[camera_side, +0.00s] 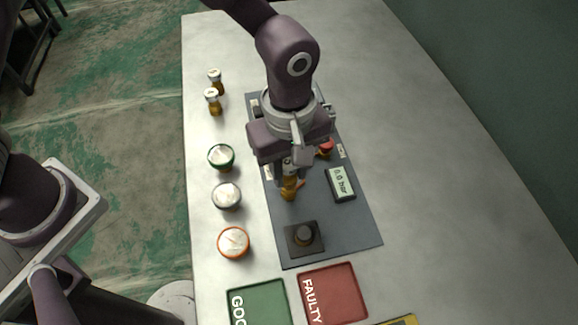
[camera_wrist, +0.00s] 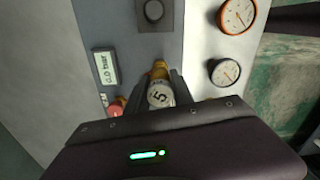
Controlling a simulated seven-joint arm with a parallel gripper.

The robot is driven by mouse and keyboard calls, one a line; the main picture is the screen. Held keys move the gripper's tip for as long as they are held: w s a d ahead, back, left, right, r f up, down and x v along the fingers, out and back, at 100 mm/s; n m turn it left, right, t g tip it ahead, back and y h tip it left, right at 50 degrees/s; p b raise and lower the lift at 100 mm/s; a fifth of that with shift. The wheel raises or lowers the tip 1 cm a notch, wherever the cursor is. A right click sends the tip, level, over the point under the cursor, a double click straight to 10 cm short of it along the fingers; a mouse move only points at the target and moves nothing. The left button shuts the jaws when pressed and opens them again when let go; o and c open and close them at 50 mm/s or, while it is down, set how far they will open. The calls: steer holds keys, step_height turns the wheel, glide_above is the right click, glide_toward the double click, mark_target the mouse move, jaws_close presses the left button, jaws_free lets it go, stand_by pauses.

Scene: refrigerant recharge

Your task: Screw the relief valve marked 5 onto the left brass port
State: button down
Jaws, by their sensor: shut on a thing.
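The relief valve marked 5 (camera_wrist: 160,94) is a brass fitting with a white cap, seen close up in the wrist view. My gripper (camera_wrist: 156,92) is shut on it, one finger on each side. In the side view my gripper (camera_side: 285,178) points down over the left part of the dark panel (camera_side: 350,228), and the brass lower end of the valve (camera_side: 289,188) shows below the fingers. The left brass port is not clearly visible; I cannot tell whether the valve touches it.
A display reading 0.0 bar (camera_side: 341,184), a red knob (camera_side: 325,147) and a black button (camera_side: 304,235) are on the panel. Gauges with green (camera_side: 221,157), grey (camera_side: 227,195) and orange (camera_side: 233,242) rims lie left. Two valves (camera_side: 214,101) stand behind them. Green (camera_side: 275,292) and red (camera_side: 345,285) trays are in front.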

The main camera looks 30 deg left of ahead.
steer(key=shift+f, duration=0.95)
steer(key=m, duration=0.7)
steer(key=shift+m, duration=1.7)
steer(key=m, duration=0.3)
steer(key=shift+a+f, duration=0.1)
steer(key=shift+m, duration=0.3)
steer(key=c, duration=0.7)
jaws_free()
